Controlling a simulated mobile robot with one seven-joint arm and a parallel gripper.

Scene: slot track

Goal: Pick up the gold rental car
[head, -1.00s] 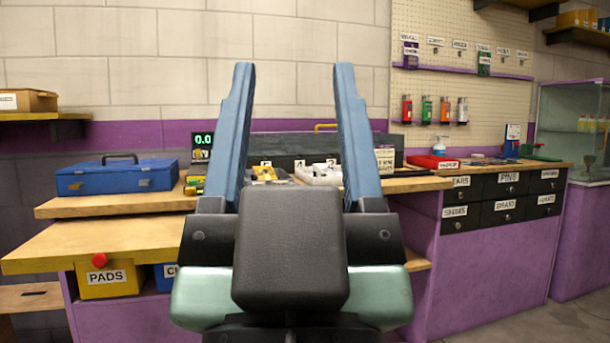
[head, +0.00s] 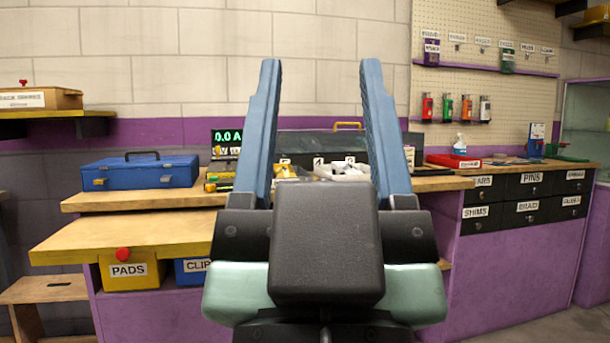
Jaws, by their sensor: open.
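My gripper (head: 320,64) stands upright in the foreground with its two blue fingers wide apart and nothing between them. Beyond it, a small gold-yellow shape (head: 285,171) shows on the workbench, just inside the left finger. It may be the gold rental car, but it is too small and too covered by my gripper to be sure. White shapes (head: 342,171) sit to its right, near small numbered tags. My gripper is well short of these things and hides much of the bench around them.
A blue toolbox (head: 140,171) stands on the bench at left, with a green-digit display (head: 227,137) to its right. A yellow PADS bin (head: 131,271) is under the lower wooden top (head: 120,238). A red tray (head: 452,161) and labelled drawers (head: 524,200) are at right.

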